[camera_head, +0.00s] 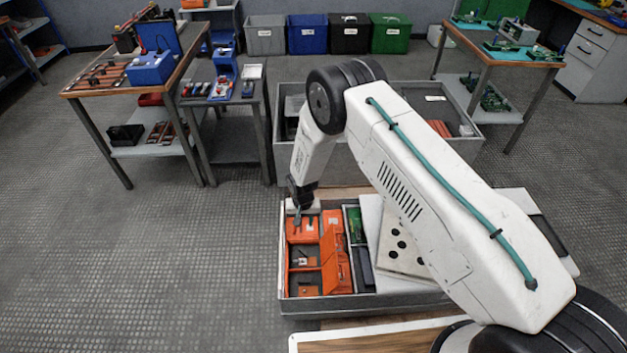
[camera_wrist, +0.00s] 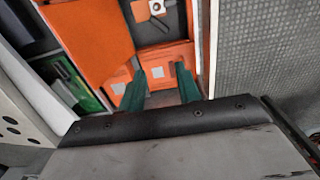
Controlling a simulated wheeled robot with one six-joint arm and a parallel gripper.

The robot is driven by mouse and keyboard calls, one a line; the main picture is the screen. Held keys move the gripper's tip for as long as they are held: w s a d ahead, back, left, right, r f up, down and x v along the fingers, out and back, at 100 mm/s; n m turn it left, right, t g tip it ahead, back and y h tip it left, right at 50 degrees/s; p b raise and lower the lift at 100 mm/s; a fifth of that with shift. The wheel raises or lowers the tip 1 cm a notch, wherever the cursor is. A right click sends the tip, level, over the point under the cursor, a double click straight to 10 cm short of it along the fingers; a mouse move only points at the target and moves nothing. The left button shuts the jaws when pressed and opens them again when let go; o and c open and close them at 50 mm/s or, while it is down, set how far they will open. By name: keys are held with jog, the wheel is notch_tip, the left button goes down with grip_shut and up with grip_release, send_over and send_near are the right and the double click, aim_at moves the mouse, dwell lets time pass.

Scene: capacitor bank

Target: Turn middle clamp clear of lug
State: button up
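My gripper (camera_head: 298,214) hangs over the far end of an orange-lined metal box. In the wrist view, the green fingers of my gripper (camera_wrist: 160,72) are apart, with nothing visible between them, above orange blocks (camera_wrist: 168,58) bearing pale square labels. A small pale square plate with a dark round centre (camera_wrist: 157,7) lies in a dark compartment beyond the fingertips. In the head view a small pale part (camera_head: 302,260) shows in the middle compartment. I cannot tell which part is the middle clamp or the lug. Whether the fingers touch the orange blocks is unclear.
Workbenches stand at left (camera_head: 105,92) and right (camera_head: 480,55). The floor at left (camera_head: 170,265) is clear.

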jog(key=w+d+r, duration=0.1)
jog(key=d+r, duration=0.1)
jog(key=r, duration=0.7)
jog(key=w+d+r, duration=0.1)
jog(key=r, duration=0.8)
jog(key=shift+w+d, duration=0.35)
jog(key=shift+f, duration=0.1)
